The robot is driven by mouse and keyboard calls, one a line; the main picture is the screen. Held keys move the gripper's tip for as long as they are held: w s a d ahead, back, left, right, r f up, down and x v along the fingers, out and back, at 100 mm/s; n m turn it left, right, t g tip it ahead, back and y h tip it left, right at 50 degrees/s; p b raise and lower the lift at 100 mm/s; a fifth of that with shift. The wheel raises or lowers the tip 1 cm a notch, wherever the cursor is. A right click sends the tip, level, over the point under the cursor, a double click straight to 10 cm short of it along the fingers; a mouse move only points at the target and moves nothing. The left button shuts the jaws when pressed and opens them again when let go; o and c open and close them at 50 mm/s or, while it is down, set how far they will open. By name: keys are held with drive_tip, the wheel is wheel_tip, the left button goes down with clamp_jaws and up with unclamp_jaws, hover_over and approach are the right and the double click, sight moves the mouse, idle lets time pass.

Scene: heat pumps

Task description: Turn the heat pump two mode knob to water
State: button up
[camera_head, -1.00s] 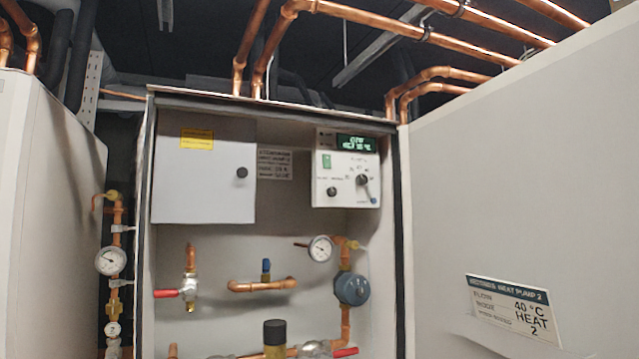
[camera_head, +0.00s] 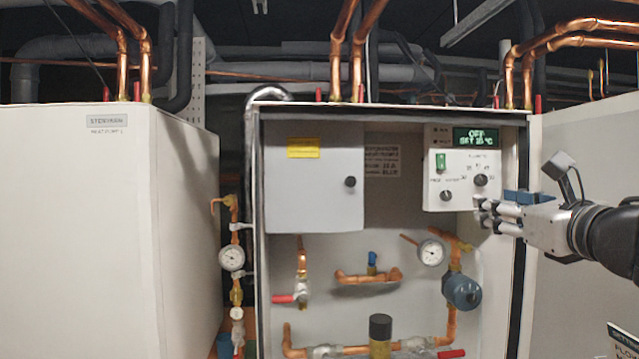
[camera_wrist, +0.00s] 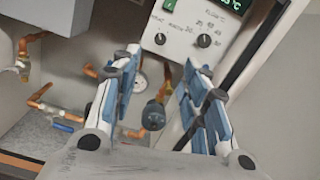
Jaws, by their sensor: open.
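The control panel (camera_head: 434,204) is a white box at the upper right inside the open cabinet. Its green display (camera_head: 476,137) reads OFF and a set temperature. The small black mode knob (camera_head: 446,195) is at the panel's lower left, by the heat and water labels; it also shows in the wrist view (camera_wrist: 160,39). Its exact pointer direction is too small to tell. The larger flow temperature knob (camera_head: 480,180) is up and right of it, among numbers. My gripper (camera_head: 482,210) is open and empty at the panel's lower right corner; its fingers (camera_wrist: 163,68) point toward the panel, apart from both knobs.
A green switch (camera_head: 440,161) sits on the panel. A grey door box (camera_head: 314,190) is left of it. Copper pipes, a gauge (camera_head: 431,252) and a blue round valve part (camera_head: 461,291) lie below. The cabinet's right frame edge (camera_head: 524,220) is close to my arm.

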sight(448, 196)
drive_tip(key=shift+n, duration=0.9)
drive_tip(key=w+p, duration=0.4)
drive_tip(key=w, duration=1.2)
drive_tip(key=shift+w+a+r, duration=0.1)
drive_tip(key=shift+w+r, duration=0.05)
drive_tip(key=shift+w, duration=0.15)
clamp_jaws()
